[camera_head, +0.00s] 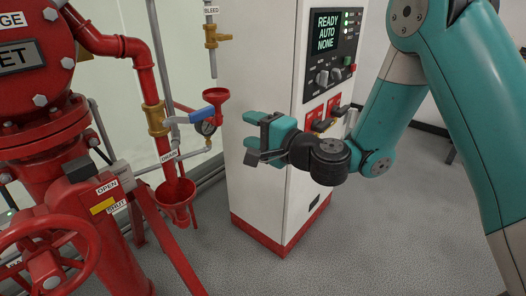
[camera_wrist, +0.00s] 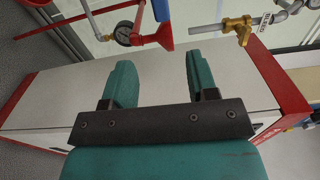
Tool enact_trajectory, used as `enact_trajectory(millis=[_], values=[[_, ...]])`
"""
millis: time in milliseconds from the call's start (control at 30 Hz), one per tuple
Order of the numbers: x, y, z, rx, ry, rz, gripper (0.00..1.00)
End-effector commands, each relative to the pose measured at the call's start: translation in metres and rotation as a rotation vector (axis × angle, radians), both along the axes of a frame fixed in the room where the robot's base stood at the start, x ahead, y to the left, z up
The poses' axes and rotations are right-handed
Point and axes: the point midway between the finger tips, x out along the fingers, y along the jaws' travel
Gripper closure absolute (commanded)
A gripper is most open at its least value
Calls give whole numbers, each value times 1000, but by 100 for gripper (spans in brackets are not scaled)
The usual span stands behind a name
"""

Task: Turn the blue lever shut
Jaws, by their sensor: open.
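The blue lever (camera_head: 203,114) sits on a brass valve (camera_head: 156,118) on the red pipework and points right, roughly across the grey vertical pipe, just left of the control cabinet. Something blue at the top edge of the wrist view (camera_wrist: 161,9) looks like part of this lever, mostly cut off. My gripper (camera_head: 249,130) is to the right of the lever and apart from it, in front of the cabinet's left part. In the wrist view my gripper (camera_wrist: 159,64) is open, with only the white cabinet face showing between its two teal fingers.
A red funnel (camera_head: 215,95) and a pressure gauge (camera_head: 207,128) are close to the lever. A brass bleed valve (camera_head: 212,37) is above. The white control cabinet (camera_head: 262,190) stands behind my gripper. A red handwheel (camera_head: 45,262) is at lower left. Grey floor is clear in front.

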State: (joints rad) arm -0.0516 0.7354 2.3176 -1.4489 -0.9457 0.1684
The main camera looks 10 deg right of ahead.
Motion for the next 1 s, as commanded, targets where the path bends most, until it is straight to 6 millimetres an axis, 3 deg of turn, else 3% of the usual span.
enact_trajectory(millis=[333,633,733,867,1000], values=[[-20,-16,-1,0,0,0,47],[-20,-16,1,-1,-1,2,47],[-27,-8,6,-32,-21,46,47],[-63,24,21,-187,-101,245,47],[-131,51,22,-502,-196,568,47]])
